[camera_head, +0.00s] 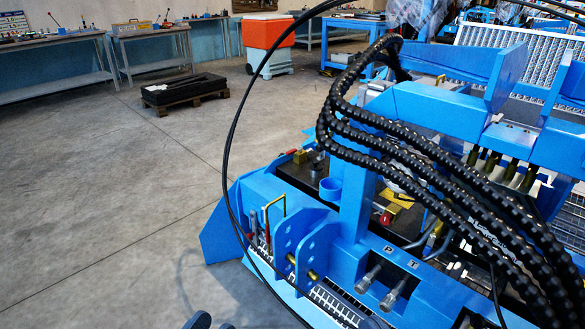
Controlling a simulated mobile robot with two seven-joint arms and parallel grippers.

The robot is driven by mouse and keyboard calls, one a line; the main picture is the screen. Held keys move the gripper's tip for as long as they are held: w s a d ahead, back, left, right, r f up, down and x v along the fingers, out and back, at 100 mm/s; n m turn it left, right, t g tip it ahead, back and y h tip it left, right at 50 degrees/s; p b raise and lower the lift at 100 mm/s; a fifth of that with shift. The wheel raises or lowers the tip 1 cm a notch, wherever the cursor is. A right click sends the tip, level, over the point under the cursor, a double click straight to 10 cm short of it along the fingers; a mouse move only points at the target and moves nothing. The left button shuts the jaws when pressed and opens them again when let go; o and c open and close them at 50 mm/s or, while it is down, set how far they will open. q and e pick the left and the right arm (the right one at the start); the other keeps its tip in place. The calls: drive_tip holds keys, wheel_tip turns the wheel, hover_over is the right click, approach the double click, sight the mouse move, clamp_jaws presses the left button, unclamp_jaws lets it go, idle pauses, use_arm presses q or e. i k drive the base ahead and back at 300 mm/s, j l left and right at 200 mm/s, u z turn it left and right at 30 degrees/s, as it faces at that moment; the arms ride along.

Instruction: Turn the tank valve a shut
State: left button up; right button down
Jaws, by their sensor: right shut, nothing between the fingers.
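The blue hydraulic machine (345,210) fills the right half of the head view. Its front block carries two grey metal fittings beside the P and T labels, the P-side fitting (368,278) and the T-side fitting (392,297). A red knob (386,218) sits behind them, and slim red-marked levers (253,226) stand at the left. I cannot tell which part is tank valve a, or how it is turned. At the bottom edge, small dark-blue rounded parts seem to be my right gripper (208,321), cut off by the frame, shut and empty, apart from the fittings. My left gripper is not in view.
Thick black hoses (410,150) arch over the machine, and a thin black cable (228,150) loops down its left side. Concrete floor (110,190) is clear at left. A dark pallet load (184,90), an orange-topped bin (268,40) and workbenches (50,42) stand farther back.

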sight(294, 152)
drive_tip(key=i+j, duration=0.15)
drive_tip(key=j, duration=0.2)
drive_tip(key=i+j+z, duration=0.1)
drive_tip(key=j, duration=0.25)
drive_tip(key=i+j, duration=0.4)
drive_tip(key=j, duration=0.3)
drive_tip(key=i+j+z, duration=0.1)
drive_tip(key=j, duration=0.25)
drive_tip(key=i+j, duration=0.2)
drive_tip(key=j, duration=0.15)
drive_tip(key=i+j+z, duration=0.1)
drive_tip(key=j, duration=0.3)
drive_tip(key=i+j, duration=0.2)
drive_tip(key=j, duration=0.15)
drive_tip(key=i+j+z, duration=0.1)
drive_tip(key=i+j, duration=0.15)
drive_tip(key=j, duration=0.2)
drive_tip(key=i+j, duration=0.3)
drive_tip(key=j, duration=0.15)
drive_tip(key=i+z, duration=0.1)
drive_tip(key=i, duration=0.3)
drive_tip(key=i+l, duration=0.15)
drive_tip(key=l, duration=0.15)
drive_tip(key=i+l, duration=0.15)
drive_tip(key=l, duration=0.2)
drive_tip(key=u, duration=0.05)
